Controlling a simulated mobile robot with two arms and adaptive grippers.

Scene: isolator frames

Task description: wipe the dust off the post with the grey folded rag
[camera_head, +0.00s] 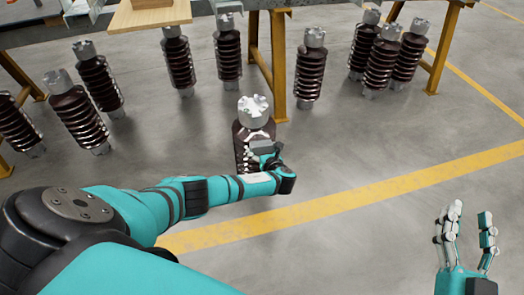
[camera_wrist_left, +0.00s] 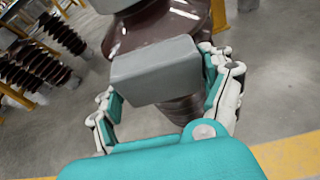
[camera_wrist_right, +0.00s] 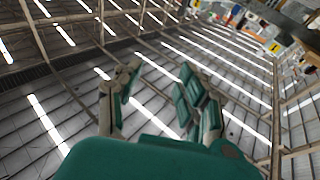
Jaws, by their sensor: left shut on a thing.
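The post (camera_head: 241,133) is a dark brown ribbed insulator with a grey metal cap (camera_head: 254,111), standing upright on the floor in the middle of the head view. In the left wrist view the post (camera_wrist_left: 165,28) shows right behind the rag. The grey folded rag (camera_wrist_left: 157,70) is a flat block between the fingers of my left gripper (camera_wrist_left: 160,95), which is shut on it. In the head view the rag (camera_head: 262,146) is in front of the post's upper ribs; I cannot tell whether it touches. My right gripper (camera_head: 466,228) is open and empty at the lower right.
Several similar insulators (camera_head: 310,70) stand behind, near a bench with yellow legs (camera_head: 278,65). A wooden board (camera_head: 148,17) lies on the bench. A yellow line (camera_head: 350,203) crosses the floor. The floor right of the post is clear.

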